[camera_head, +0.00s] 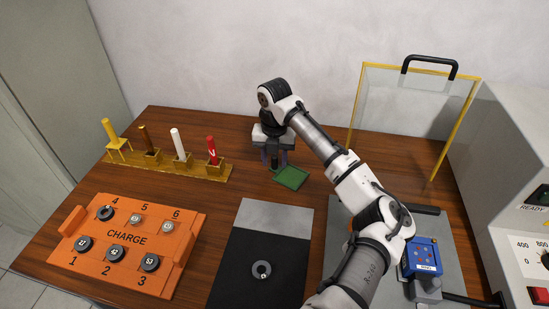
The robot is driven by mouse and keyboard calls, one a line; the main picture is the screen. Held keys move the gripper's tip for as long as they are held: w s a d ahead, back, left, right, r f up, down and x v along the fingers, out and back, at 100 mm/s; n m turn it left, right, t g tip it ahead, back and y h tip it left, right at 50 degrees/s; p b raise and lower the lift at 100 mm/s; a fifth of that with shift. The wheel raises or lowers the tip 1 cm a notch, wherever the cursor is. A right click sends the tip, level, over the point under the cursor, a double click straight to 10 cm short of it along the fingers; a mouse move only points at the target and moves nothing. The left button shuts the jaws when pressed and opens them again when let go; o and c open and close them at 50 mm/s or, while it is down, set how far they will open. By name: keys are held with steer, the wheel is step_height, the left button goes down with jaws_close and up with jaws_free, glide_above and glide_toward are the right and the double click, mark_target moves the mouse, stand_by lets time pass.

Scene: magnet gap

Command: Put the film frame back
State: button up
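The film frame seems to be the flat green square (291,178) at the back middle of the table. It lies at or just above the wood; I cannot tell which. My gripper (274,161) points down at its back left corner, with a finger on either side of a small dark upright piece that looks like the frame's handle. The fingertips are small and partly dark, so I cannot tell whether they are closed on it.
An orange CHARGE tray (127,238) with numbered round pieces is front left. A yellow rack (169,166) of coloured sticks stands behind it. A grey-black mat (262,240) holds a ring (261,270). A clear yellow-edged shield (353,105) and a blue device (424,256) are right.

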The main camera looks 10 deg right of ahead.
step_height(320, 180, up, 12)
steer(key=b, duration=0.1)
steer(key=shift+r+b, duration=0.15)
steer(key=shift+b, duration=0.15)
